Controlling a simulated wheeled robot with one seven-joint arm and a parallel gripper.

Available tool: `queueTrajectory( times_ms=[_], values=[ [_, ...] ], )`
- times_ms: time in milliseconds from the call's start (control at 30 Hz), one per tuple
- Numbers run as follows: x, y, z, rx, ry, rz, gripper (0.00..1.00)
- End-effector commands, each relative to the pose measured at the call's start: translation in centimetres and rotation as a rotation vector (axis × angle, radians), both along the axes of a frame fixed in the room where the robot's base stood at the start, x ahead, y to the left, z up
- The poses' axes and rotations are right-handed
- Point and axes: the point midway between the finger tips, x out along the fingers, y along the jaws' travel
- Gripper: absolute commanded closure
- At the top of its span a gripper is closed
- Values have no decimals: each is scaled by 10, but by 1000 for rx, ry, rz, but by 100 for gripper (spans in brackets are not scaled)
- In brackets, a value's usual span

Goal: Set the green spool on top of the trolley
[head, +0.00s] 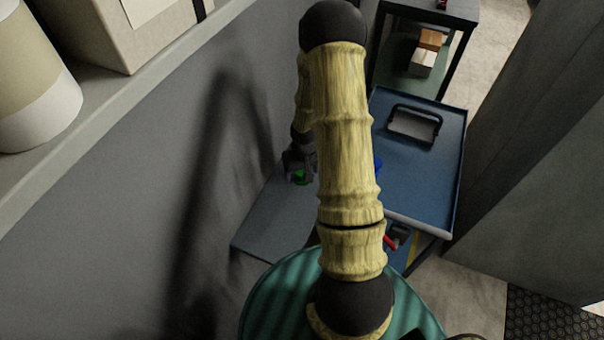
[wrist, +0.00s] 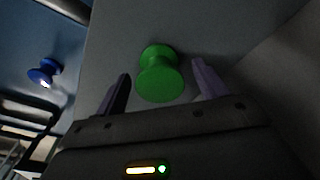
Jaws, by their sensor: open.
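The green spool (wrist: 160,74) stands on a grey surface (wrist: 115,50) in the wrist view, between and slightly beyond my two fingertips. My gripper (wrist: 160,88) is open, with one finger on each side of the spool and a gap showing on both sides. In the head view the green spool (head: 300,177) shows only as a small patch below my gripper (head: 301,165), on the grey surface by the wall. The blue trolley (head: 440,150) stands right of it, its top tray partly hidden by my arm.
A blue spool (wrist: 44,71) lies on the trolley side. A dark shelf unit (head: 455,12) with boxes stands behind. The wall and a shelf (head: 100,108) bound the left. The trolley's middle top looks clear.

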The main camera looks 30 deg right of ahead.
Motion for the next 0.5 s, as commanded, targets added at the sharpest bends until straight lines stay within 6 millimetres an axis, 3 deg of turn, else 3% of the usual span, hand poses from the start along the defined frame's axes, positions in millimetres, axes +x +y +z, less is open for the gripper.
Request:
queueTrajectory(
  times_ms=[133,400,500],
  values=[
    [0,0,0,0,0,0,28],
    [0,0,0,0,0,0,79],
    [0,0,0,0,0,0,85]
  ],
)
